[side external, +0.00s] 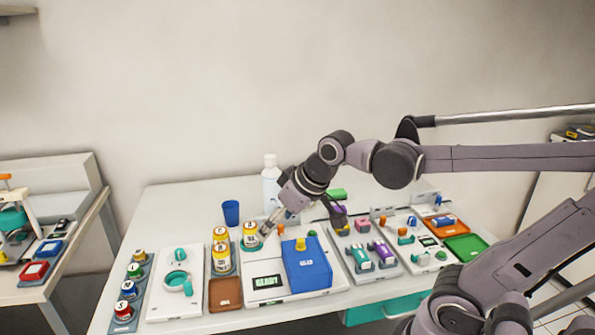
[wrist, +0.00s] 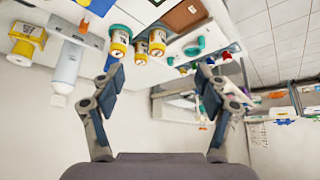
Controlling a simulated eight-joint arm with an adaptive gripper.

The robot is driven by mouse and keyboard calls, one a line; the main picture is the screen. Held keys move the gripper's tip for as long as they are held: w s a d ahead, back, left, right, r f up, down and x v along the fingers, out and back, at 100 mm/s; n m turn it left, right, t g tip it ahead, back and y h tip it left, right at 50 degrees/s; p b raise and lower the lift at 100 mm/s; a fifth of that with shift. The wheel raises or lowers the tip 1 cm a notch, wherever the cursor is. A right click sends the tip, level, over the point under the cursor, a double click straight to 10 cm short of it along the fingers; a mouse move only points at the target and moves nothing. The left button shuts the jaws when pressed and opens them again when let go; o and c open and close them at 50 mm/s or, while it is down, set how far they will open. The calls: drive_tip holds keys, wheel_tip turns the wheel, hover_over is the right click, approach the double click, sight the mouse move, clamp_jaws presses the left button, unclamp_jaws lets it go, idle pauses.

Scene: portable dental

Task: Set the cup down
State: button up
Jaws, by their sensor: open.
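A blue cup (side external: 231,213) stands upright on the white table near its back edge, left of my gripper in the side view. My gripper (side external: 268,226) points down and left over the table, apart from the cup. In the wrist view my gripper (wrist: 161,72) has its two fingers spread wide with nothing between them. I cannot clearly make out the cup in the wrist view; the left finger may cover it.
A white bottle (side external: 270,181) stands behind my gripper. Yellow-banded jars (side external: 221,258) stand just in front of the cup. A white device with a blue lid (side external: 307,266) lies to the right. The table (side external: 175,210) is bare left of the cup.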

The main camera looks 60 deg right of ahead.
drive_tip(key=s+a+f, duration=0.1)
drive_tip(key=s+f, duration=0.2)
drive_tip(key=s, duration=0.2)
drive_tip(key=shift+s+a+f+t, duration=0.2)
drive_tip(key=shift+a+f+t, duration=0.1)
drive_tip(key=shift+f, duration=0.1)
